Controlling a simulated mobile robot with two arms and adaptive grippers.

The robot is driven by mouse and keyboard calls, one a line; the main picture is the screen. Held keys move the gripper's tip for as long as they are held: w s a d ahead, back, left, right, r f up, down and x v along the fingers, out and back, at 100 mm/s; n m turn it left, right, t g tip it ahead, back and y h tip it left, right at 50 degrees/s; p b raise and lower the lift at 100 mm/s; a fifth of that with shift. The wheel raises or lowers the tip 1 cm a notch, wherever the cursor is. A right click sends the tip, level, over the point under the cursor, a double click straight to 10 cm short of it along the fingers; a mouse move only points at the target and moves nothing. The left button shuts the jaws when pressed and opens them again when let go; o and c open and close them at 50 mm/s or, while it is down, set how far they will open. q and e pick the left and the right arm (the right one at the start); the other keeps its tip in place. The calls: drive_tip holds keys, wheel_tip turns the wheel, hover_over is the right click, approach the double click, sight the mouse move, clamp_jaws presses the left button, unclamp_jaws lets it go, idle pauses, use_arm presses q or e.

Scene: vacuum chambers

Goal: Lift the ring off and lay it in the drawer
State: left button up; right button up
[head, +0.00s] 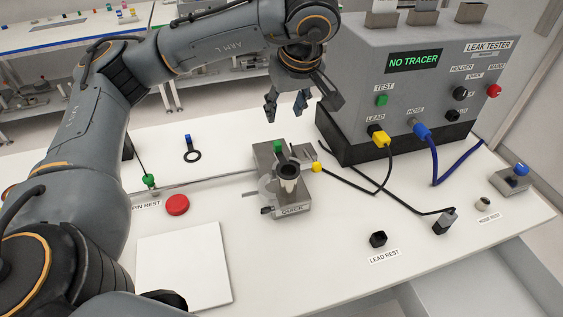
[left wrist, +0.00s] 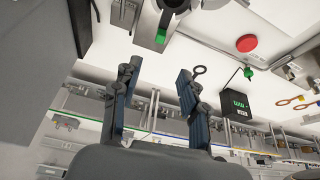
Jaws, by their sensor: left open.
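My left gripper (head: 286,106) is open and empty, above and behind the small metal chamber marked QUICK (head: 292,209). Its open fingers also show in the left wrist view (left wrist: 158,90). The chamber has a dark ring (head: 288,170) around its pale upright neck and a green tab (head: 278,147) behind it. A loose black ring with a blue tab (head: 192,155) lies on the bench to the left; a black ring also shows in the left wrist view (left wrist: 199,70). An open grey drawer (head: 475,290) is below the bench's front right edge. My right gripper is out of view.
The leak tester (head: 412,90) stands at the back right, reading NO TRACER. Its black lead with yellow plugs (head: 350,182) runs to the chamber; a blue hose (head: 435,165) hangs right. A red disc (head: 177,205), green-topped pin (head: 149,181) and white plate (head: 184,266) are left.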

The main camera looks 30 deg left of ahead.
use_arm(q)
drive_tip(key=f, duration=0.1)
hover_over(277, 142)
drive_tip(key=s+d, duration=0.2)
drive_tip(key=f, duration=0.6)
drive_tip(key=shift+w+a+f, duration=0.15)
drive_tip(key=shift+w+f, duration=0.05)
drive_tip(key=shift+w, duration=0.05)
drive_tip(key=shift+a+f, duration=0.15)
drive_tip(key=shift+f, duration=0.3)
drive_tip(key=p+x, duration=0.2)
drive_tip(key=x, duration=0.1)
drive_tip(key=shift+w+f, duration=0.2)
drive_tip(key=shift+f, duration=0.1)
drive_tip(key=shift+w+a+f, duration=0.1)
drive_tip(key=shift+a+f, duration=0.1)
drive_tip(key=shift+f, duration=0.2)
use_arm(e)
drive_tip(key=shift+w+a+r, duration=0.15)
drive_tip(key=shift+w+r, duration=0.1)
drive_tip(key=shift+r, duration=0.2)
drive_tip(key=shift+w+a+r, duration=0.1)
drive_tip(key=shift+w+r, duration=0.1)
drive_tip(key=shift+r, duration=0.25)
use_arm(q)
drive_tip(key=shift+d, duration=0.1)
drive_tip(key=shift+c, duration=0.3)
clamp_jaws()
